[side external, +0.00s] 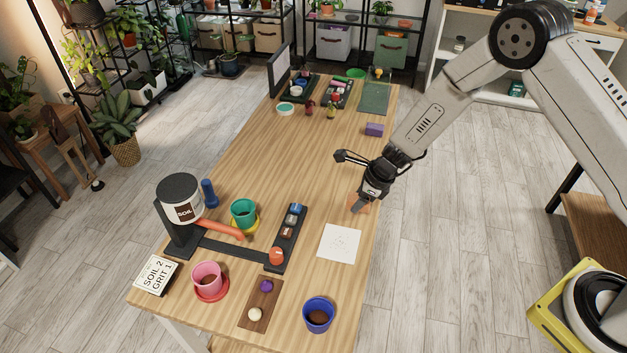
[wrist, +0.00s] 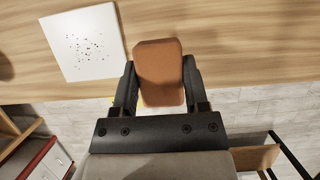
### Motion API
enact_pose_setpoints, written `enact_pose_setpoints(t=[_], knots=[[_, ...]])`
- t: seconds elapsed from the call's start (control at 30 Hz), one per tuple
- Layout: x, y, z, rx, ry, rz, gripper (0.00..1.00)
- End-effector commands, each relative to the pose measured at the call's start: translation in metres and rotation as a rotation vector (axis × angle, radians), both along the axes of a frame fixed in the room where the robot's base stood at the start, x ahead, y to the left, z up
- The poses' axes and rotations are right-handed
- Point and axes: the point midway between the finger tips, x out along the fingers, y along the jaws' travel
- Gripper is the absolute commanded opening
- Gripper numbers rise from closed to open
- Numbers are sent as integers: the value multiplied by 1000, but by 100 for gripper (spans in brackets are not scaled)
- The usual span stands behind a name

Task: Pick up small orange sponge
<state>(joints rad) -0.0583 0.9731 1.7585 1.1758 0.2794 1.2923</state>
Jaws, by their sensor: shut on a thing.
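The small orange sponge (wrist: 158,70) is a rounded brown-orange block, seen large in the wrist view between the two fingers. My gripper (wrist: 160,85) is shut on it, one finger on each side. In the side external view, my gripper (side external: 359,208) is low at the right edge of the wooden table. The orange sponge (side external: 364,204) shows there only in part, beside and behind the fingers. I cannot tell whether it touches the tabletop.
A white speckled sheet (side external: 339,243) lies just beside my gripper. A purple block (side external: 374,130) lies farther back near the table's right edge. A blue pot (side external: 318,314), a black tray (side external: 270,262) and a soil dispenser (side external: 180,200) stand toward the front. The middle of the table (side external: 270,150) is clear.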

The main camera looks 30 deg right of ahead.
Motion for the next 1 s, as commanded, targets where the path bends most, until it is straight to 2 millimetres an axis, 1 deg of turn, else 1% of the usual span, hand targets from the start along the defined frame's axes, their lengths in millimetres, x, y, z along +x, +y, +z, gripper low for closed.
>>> enact_pose_setpoints(t=[0.03,0.4,0.7,0.9,1.0], knots=[[-4,-1,7,0,-1,0,2],[-43,-6,53,0,-3,-1,2],[-90,-11,73,0,0,0,2],[-114,-14,84,-1,-1,0,2],[-122,-15,88,0,-1,-1,2]])
